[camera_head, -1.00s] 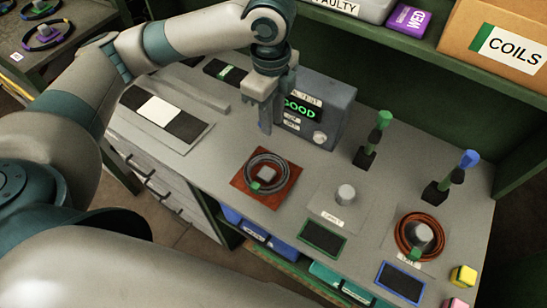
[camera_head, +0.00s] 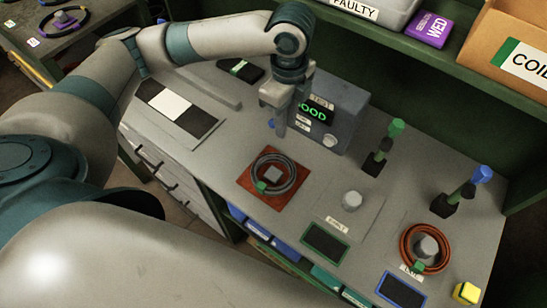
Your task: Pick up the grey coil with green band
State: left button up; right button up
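The grey coil (camera_head: 256,172) lies flat on a red square pad (camera_head: 246,192) on the workbench, around a small grey block (camera_head: 273,175). Its green band (camera_head: 261,187) shows at the front left of the ring. My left gripper (camera_head: 281,131) hangs fingers down behind the coil, in front of the tester box, and is apart from the coil. No object shows in it. The fingers overlap in this view, so their gap is unclear. My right gripper is not in view.
The tester box (camera_head: 345,110) reading GOOD stands close behind my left gripper. An orange coil (camera_head: 404,250) surrounds a grey post at the right. Green (camera_head: 397,127) and blue (camera_head: 482,174) topped levers stand behind. A shelf edge (camera_head: 440,68) runs along the back.

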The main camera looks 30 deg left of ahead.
pick_arm(q)
jog(key=p, duration=0.2)
send_over(285, 156)
jog(key=f, duration=0.8)
jog(key=shift+a+f, duration=0.2)
jog(key=shift+f, duration=0.1)
jog(key=shift+f, duration=0.1)
jog(key=shift+d+f, duration=0.1)
jog(key=shift+f, duration=0.15)
notch_tip(285, 156, down, 4)
jog(key=shift+s+d+r+p, duration=0.1)
jog(key=shift+p, duration=0.7)
jog(key=shift+f, duration=0.35)
jog(key=shift+c, duration=0.5)
grip_shut()
